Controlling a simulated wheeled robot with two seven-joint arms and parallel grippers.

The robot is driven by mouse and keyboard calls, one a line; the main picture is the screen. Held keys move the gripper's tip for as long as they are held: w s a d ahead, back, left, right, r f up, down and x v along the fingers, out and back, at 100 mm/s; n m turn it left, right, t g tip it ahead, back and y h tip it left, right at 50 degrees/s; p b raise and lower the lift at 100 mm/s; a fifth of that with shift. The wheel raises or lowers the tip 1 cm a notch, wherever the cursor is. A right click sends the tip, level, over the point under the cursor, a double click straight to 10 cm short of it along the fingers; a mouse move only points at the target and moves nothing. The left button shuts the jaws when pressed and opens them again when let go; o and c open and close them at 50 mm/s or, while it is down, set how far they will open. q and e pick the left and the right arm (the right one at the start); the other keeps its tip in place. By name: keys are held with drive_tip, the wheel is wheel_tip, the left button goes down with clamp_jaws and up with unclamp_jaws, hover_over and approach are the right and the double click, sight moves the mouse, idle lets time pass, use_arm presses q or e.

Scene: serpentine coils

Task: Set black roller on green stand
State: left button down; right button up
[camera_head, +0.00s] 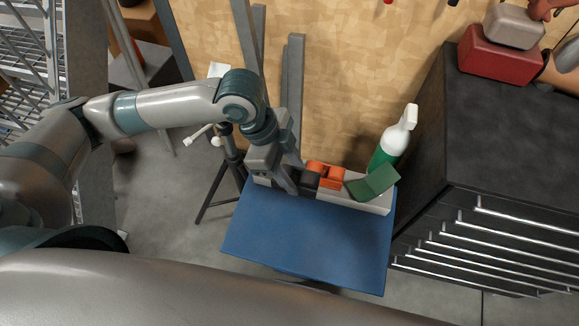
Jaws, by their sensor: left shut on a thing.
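My left gripper (292,175) reaches down over the left part of the blue table and is shut on the black roller (309,181), which is small and partly hidden by the fingers. I cannot tell whether the roller is clear of the surface below it. The green stand (373,183), with a bent V-like top, is at the right end of a pale block (353,201) along the table's back edge. An orange piece (326,174) sits between the black roller and the green stand. My right gripper is not in view.
The front of the blue table (305,240) is bare. A green and white spray bottle (392,142) stands behind the green stand. A dark drawer cabinet (505,150) is close on the right, with a red toolbox (497,55) on it. A black tripod (228,170) stands left.

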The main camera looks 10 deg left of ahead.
use_arm(q)
drive_tip(key=shift+w, duration=0.1)
idle(0.5)
drive_tip(key=shift+w+a+n+t, duration=0.3)
drive_tip(key=shift+w+n, duration=0.1)
drive_tip(key=shift+n, duration=0.2)
drive_tip(key=w+a+n+t+y, duration=0.4)
drive_tip(key=w+a+n, duration=0.5)
drive_tip(key=n, duration=0.8)
drive_tip(key=a, duration=0.2)
drive_tip(key=shift+w+a+f+y, duration=0.15)
drive_tip(key=shift+w+a+y, duration=0.15)
drive_tip(key=shift+w+a, duration=0.1)
